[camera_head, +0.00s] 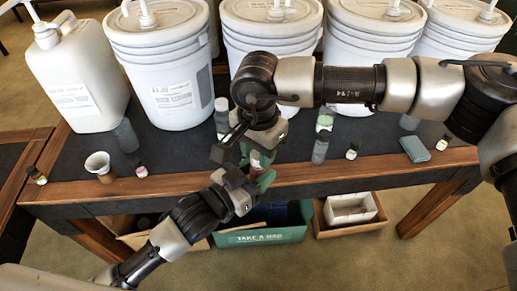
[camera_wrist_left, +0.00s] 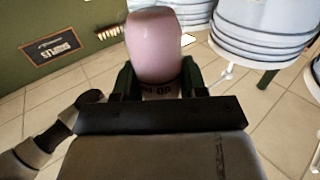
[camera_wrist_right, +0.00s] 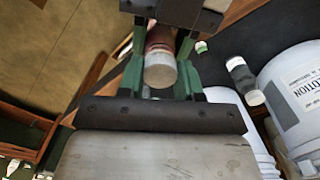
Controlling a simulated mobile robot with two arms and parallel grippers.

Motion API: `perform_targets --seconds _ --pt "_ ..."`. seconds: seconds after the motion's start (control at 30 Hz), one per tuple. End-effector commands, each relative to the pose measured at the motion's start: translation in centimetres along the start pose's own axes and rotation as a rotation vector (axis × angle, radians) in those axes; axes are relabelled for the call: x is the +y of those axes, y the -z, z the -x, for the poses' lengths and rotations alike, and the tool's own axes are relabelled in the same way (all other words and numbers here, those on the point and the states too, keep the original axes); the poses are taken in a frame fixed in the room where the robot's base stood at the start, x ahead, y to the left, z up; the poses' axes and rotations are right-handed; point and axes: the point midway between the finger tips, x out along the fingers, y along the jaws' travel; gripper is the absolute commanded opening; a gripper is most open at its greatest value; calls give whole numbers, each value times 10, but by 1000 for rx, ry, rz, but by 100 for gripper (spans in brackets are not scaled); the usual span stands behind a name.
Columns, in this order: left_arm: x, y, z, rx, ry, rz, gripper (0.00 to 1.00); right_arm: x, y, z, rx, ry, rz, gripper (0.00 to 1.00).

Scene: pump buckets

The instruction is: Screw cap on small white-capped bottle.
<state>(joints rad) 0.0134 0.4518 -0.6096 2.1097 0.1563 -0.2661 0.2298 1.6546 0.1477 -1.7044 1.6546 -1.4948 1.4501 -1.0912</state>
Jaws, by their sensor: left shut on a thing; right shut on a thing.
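A small pinkish bottle (camera_wrist_left: 155,45) stands between the green fingers of my left gripper (camera_wrist_left: 158,85), which is shut on it. In the right wrist view, a small cylinder with a whitish end, apparently the white cap (camera_wrist_right: 160,73), sits between the green fingers of my right gripper (camera_wrist_right: 160,60), shut on it. A reddish-brown part (camera_wrist_right: 160,38) lies beyond that end, towards my left gripper. In the head view, both grippers meet over the table's front edge, my right one (camera_head: 240,145) above my left one (camera_head: 257,180). The join between cap and bottle is hidden.
Large white buckets (camera_head: 165,70) and a jug (camera_head: 75,75) line the table's back. Small bottles (camera_head: 320,150), a cup (camera_head: 100,165) and a blue-green block (camera_head: 414,148) stand along the front. A green box (camera_head: 262,236) and wooden crates (camera_head: 350,225) sit below.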

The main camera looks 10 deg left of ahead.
Motion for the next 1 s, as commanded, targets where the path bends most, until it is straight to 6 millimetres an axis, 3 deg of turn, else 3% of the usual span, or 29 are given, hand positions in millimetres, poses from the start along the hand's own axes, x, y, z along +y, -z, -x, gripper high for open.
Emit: perform_targets --seconds 0.03,0.23,0.57,0.67,1.0 --pt "0 0 0 1 -1 0 0 0 0 0 0 1 0 36" --pt "0 0 0 1 -1 0 0 0 0 0 0 1 0 64" --pt "0 0 0 1 0 0 0 0 0 5 1 1 -1 64" --pt "0 0 0 1 0 0 0 -1 1 17 3 4 -1 64" --pt "0 0 0 1 0 0 0 -1 1 87 2 4 0 64"
